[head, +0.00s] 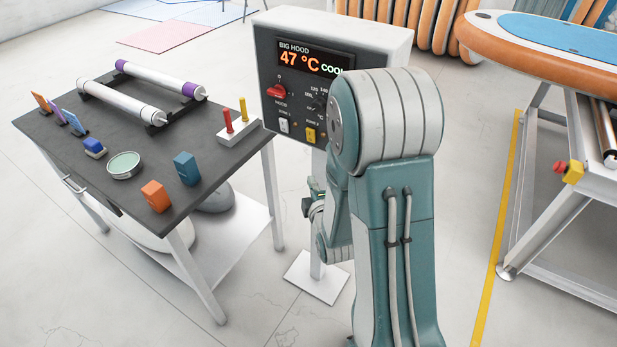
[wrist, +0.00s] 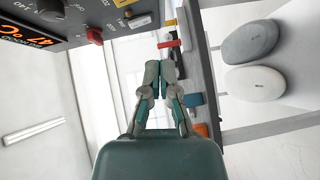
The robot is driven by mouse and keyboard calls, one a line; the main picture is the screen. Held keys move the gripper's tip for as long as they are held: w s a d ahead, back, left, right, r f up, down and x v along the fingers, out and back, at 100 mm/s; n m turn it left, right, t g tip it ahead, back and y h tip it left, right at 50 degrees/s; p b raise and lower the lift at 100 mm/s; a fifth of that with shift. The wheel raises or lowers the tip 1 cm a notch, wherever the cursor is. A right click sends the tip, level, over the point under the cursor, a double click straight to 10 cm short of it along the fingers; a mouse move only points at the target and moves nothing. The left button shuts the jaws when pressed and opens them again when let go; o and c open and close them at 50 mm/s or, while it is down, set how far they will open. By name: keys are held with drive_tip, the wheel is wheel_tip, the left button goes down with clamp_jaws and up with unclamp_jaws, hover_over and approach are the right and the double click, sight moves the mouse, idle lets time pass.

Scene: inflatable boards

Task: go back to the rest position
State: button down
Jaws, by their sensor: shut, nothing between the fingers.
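My gripper (wrist: 160,72) shows in the middle of the wrist view, its two fingers drawn together with nothing between them. In the head view my arm stands folded in front of the control box (head: 287,68), and its far end is mostly hidden behind my own arm links. The box reads "BIG HOOD 47 °C COOL" and carries a red knob (head: 277,92) and a yellow switch (head: 310,134). In the wrist view the box (wrist: 75,22) lies at the upper left, seen sideways, apart from the fingers.
A dark-topped table (head: 75,147) at left holds a roller rack (head: 140,101), a round tin (head: 124,165), an orange block (head: 155,196), a blue block (head: 187,168) and red and yellow pegs. A board (head: 560,45) lies on a metal stand at right.

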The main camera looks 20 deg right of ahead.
drive_tip(key=shift+d, duration=0.2)
drive_tip(key=shift+a, duration=0.1)
drive_tip(key=s+a+r+m+g+y, duration=0.2)
drive_tip(key=s+a+r+m+g, duration=0.25)
drive_tip(key=r+m, duration=0.4)
drive_tip(key=s+a+r+m+g, duration=0.2)
drive_tip(key=s+r+m+g, duration=0.1)
drive_tip(key=s, duration=0.6)
drive_tip(key=s+a+r+m+g, duration=0.1)
drive_tip(key=s+r+m+g, duration=0.2)
drive_tip(key=s, duration=0.7)
drive_tip(key=shift+a+r+m+y, duration=0.3)
drive_tip(key=shift+a+r+m, duration=0.05)
drive_tip(key=shift+r, duration=0.5)
